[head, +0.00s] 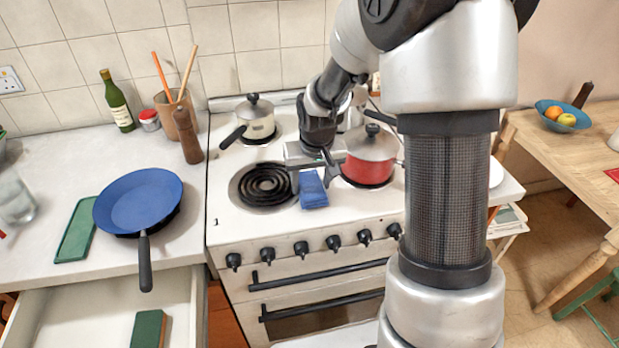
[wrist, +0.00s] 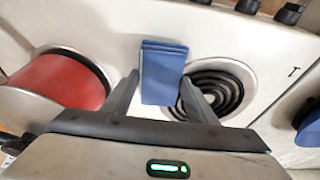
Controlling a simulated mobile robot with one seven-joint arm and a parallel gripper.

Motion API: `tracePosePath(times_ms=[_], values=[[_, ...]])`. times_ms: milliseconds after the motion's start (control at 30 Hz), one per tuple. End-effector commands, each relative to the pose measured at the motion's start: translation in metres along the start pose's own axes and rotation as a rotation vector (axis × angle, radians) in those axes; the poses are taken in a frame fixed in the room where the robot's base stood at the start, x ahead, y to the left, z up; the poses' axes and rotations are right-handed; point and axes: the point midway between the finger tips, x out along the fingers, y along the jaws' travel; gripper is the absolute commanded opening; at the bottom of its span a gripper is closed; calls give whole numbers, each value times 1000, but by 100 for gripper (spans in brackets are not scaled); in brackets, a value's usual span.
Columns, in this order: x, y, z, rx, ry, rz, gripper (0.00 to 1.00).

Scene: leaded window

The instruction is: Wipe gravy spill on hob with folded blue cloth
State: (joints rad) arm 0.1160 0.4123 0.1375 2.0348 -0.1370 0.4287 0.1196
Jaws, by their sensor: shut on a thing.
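The folded blue cloth (head: 314,191) is at the middle of the white hob (head: 238,222), between the bare coil burner and the red saucepan. My gripper (head: 311,174) is above the hob and shut on the cloth. The wrist view shows the cloth (wrist: 162,75) between the two fingertips, its free end reaching toward the front knobs. The cloth looks low, at or just above the hob surface; contact is hard to tell. No gravy spill shows in either view; the cloth and gripper hide part of the hob.
The red saucepan (head: 368,160) stands close right of the cloth, the bare coil burner (head: 265,186) close left. A cream saucepan (head: 254,122) stands behind. A blue frying pan (head: 140,203) is on the left counter above an open drawer (head: 62,318). The hob's front strip is clear.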

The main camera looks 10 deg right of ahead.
Motion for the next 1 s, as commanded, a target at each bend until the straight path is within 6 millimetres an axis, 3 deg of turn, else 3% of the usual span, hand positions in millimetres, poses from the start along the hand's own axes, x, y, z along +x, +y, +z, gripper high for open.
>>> tracePosePath(times_ms=[600,1000], values=[[-10,0,41,0,-11,1,34],[-13,0,41,0,-9,0,34]])
